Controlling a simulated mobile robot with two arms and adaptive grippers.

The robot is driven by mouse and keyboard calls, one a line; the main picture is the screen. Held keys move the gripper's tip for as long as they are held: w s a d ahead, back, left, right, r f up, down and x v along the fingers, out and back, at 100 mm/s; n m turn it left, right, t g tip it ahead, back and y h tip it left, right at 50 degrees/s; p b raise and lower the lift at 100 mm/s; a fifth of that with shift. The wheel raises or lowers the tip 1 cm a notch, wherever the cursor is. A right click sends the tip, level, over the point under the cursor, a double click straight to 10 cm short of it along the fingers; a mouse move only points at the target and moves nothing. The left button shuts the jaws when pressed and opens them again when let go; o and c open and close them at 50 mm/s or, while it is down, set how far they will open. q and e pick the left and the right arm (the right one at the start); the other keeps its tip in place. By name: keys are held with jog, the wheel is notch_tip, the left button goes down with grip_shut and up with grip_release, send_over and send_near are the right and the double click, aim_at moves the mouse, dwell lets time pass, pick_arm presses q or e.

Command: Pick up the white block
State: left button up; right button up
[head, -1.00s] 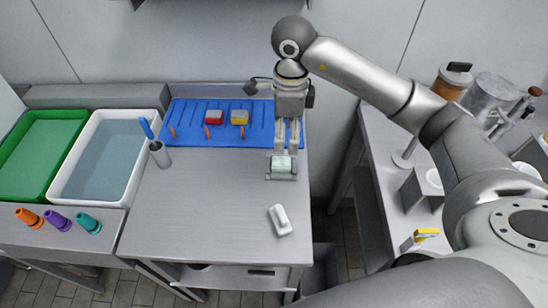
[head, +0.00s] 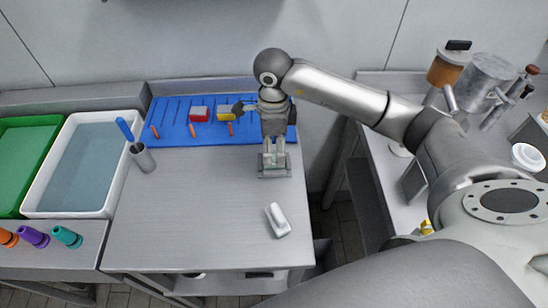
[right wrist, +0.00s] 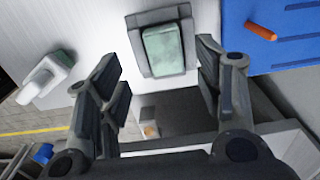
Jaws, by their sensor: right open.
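A pale, greenish-white block (head: 268,162) lies in a small grey metal holder (head: 274,174) near the right edge of the steel table. In the right wrist view the block (right wrist: 164,51) sits inside the holder's rim, ahead of my fingers. My right gripper (head: 274,157) points down just above the block and partly hides it in the head view. Its fingers (right wrist: 160,60) are spread apart, with nothing held between them. A second white object (head: 278,220), longer and with a raised part, lies nearer on the table. My left gripper is out of view.
Behind the holder, a blue mat (head: 180,135) bears a red block (head: 200,114), a yellow block (head: 227,114) and orange-handled tools. A grey cup (head: 143,158) with a blue-handled tool stands left. The table's middle is clear. A gap separates the right counter (head: 375,125).

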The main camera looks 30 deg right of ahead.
aim_at(274, 157)
jog(key=f+p, duration=0.1)
jog(key=f, duration=0.2)
jog(key=shift+w+d+f+p, duration=0.15)
jog(key=shift+d+f+p, duration=0.05)
jog(key=shift+f+p, duration=0.15)
jog(key=shift+f, duration=0.6)
jog(key=c, duration=1.1)
